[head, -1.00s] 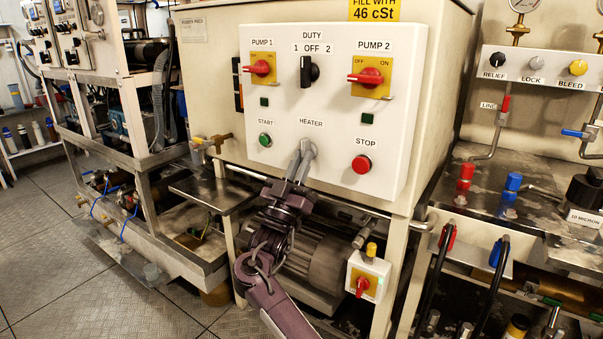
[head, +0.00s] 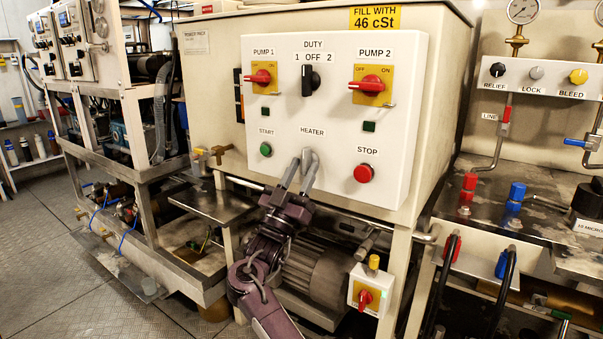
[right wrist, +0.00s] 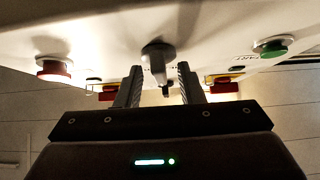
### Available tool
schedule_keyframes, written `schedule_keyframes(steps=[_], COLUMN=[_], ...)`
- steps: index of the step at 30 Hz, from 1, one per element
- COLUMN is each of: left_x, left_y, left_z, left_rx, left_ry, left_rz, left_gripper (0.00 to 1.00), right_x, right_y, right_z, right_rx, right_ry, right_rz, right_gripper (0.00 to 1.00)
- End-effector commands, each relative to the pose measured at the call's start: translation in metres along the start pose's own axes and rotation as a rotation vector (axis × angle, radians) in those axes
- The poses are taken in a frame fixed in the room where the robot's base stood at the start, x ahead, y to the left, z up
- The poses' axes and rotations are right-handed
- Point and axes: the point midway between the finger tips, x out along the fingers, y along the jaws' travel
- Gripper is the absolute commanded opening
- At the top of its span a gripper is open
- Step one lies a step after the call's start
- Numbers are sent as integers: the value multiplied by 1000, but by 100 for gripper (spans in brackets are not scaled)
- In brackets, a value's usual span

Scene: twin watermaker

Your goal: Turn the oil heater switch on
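The white control panel (head: 335,85) carries a heater switch under the HEATER label (head: 312,132). My right gripper (head: 309,157) is at the switch, and its fingers mostly hide the knob in the head view. In the right wrist view, the dark grey heater knob (right wrist: 157,60) shows with its pointed grip between the fingertips of my right gripper (right wrist: 160,73). The two fingers stand apart, one on each side of the knob, with visible gaps, so the gripper is open. I cannot tell exactly how deep the fingers reach around the knob. My left gripper is out of view.
The green START button (head: 265,149) and red STOP button (head: 364,173) flank the heater switch. Red PUMP 1 (head: 260,77) and PUMP 2 (head: 367,84) handles and the black DUTY knob (head: 308,80) sit above. A motor (head: 318,272) lies below the panel.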

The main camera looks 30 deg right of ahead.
Motion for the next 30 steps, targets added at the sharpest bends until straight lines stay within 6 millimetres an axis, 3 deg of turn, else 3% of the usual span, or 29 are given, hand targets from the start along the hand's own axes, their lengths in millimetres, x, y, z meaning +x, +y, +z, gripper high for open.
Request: schedule_keyframes(steps=[8,21,30], left_x=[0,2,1], left_y=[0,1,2], left_z=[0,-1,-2], left_rx=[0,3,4], left_ry=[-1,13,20], left_rz=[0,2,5], left_gripper=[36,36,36], right_x=[-4,-69,-78], right_y=[0,0,0], right_z=[0,1,0], right_rx=[0,0,0], right_ry=[0,-2,0], right_rz=[-1,-2,0], right_gripper=[35,35,35])
